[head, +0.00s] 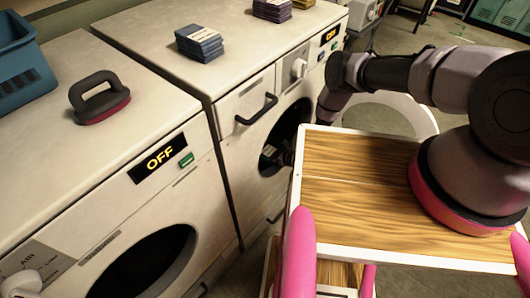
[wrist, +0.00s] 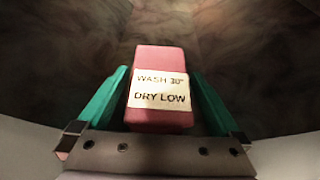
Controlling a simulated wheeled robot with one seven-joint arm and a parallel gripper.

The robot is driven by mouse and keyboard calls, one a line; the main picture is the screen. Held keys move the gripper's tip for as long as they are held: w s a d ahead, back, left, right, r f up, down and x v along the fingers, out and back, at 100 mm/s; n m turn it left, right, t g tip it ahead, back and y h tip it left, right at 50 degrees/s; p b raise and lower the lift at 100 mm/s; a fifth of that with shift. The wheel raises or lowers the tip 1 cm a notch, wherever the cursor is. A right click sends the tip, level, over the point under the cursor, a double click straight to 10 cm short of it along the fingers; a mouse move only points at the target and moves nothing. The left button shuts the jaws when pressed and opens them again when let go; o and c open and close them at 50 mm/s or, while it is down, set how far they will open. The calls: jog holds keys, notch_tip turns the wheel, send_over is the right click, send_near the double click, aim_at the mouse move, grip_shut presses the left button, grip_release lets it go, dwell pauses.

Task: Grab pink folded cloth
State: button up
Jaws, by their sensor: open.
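The pink folded cloth (wrist: 158,60) lies in the dark, blurred drum in the wrist view. A pale label around it reads "WASH 30° DRY LOW". My gripper (wrist: 160,76) is open, with one green finger on each side of the cloth. A narrow gap shows on both sides, so the fingers do not appear to press on it. In the head view my arm reaches into the round opening of the middle washer (head: 228,150), where my gripper (head: 272,156) is partly in shadow. I cannot make out the cloth in the head view.
The washer's round door (head: 405,108) stands open at the right, behind my arm. A near washer (head: 100,190) marked OFF has a black-handled brush (head: 98,98) and a blue basket (head: 22,65) on top. Folded stacks (head: 199,43) sit on the middle washer.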

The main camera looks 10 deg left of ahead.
jog(key=shift+w+a+f, duration=0.15)
jog(key=shift+w+a, duration=0.15)
jog(key=shift+a, duration=0.05)
jog(key=c, duration=1.2)
